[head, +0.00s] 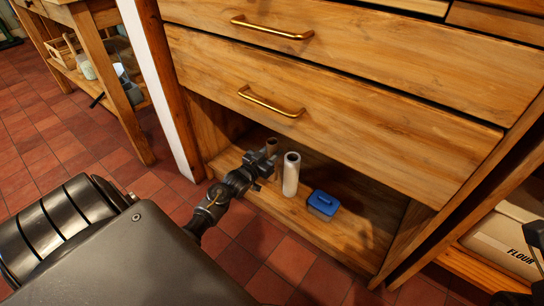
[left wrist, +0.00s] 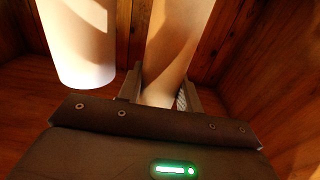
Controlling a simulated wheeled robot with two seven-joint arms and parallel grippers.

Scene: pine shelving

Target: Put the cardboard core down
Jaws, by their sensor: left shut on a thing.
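The cardboard core (head: 271,146) is a brown, open-topped tube in the low shelf bay, partly hidden behind my left gripper (head: 262,163). In the left wrist view the tan core (left wrist: 178,45) stands between the fingers of my left gripper (left wrist: 160,95), which is shut on it. The core looks roughly upright. I cannot tell whether its lower end touches the shelf board (head: 278,208). Dark parts at the lower right edge of the head view may be my right gripper (head: 535,272); its jaws cannot be made out.
A white roll (head: 291,175) stands upright just right of the core, also close by in the left wrist view (left wrist: 80,45). A blue-lidded box (head: 323,204) sits further right. Drawers (head: 330,95) overhang the bay, and a pale post (head: 165,90) stands at left. Bare board lies right of the box.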

